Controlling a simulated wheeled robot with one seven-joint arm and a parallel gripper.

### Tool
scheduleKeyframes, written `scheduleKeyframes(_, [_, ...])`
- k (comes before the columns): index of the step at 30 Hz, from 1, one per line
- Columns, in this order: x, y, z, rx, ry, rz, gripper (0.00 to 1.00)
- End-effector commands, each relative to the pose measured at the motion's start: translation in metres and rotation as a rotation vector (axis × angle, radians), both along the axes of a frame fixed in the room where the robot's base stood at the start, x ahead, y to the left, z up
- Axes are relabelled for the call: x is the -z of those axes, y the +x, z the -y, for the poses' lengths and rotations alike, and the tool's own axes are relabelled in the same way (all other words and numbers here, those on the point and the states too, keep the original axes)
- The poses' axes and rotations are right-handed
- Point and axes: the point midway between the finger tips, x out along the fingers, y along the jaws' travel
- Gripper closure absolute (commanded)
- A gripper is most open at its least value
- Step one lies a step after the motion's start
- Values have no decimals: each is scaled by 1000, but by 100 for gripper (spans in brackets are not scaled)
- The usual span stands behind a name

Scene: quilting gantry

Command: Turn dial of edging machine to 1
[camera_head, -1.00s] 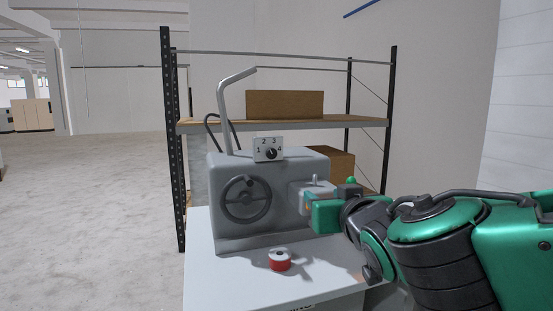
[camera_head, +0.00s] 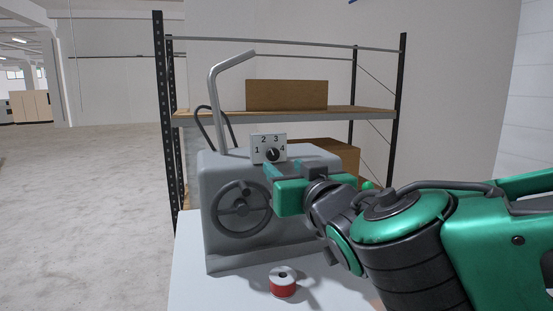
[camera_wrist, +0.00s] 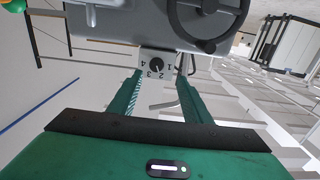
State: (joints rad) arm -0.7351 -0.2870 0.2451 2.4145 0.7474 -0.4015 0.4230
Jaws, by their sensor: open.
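The edging machine (camera_head: 225,170) is a grey box with a handwheel (camera_head: 242,208) on its front, standing on a white table. On its top is a white plate (camera_head: 257,142) marked 1 to 4 with a black round dial (camera_head: 273,155). The dial's pointer is too small to read surely. My gripper (camera_head: 270,173) is open and empty, just in front of and below the dial in the head view. In the wrist view the dial (camera_wrist: 156,65) shows between and beyond the two fingertips, with the picture upside down. I see no contact.
A red and white spool (camera_head: 283,284) stands on the white table (camera_head: 205,290) in front of the machine. A bent grey pipe (camera_head: 217,105) rises behind the plate's left. A shelf rack (camera_head: 350,112) with boxes stands behind. The floor at left is clear.

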Motion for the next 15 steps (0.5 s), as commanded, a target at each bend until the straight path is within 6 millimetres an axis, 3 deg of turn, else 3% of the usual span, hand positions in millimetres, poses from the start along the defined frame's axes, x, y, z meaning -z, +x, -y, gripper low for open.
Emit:
scheduleKeyframes(9, [1, 56, -5, 17, 0, -1, 56])
scheduleKeyframes(15, [0, 83, -12, 17, 0, 0, 56])
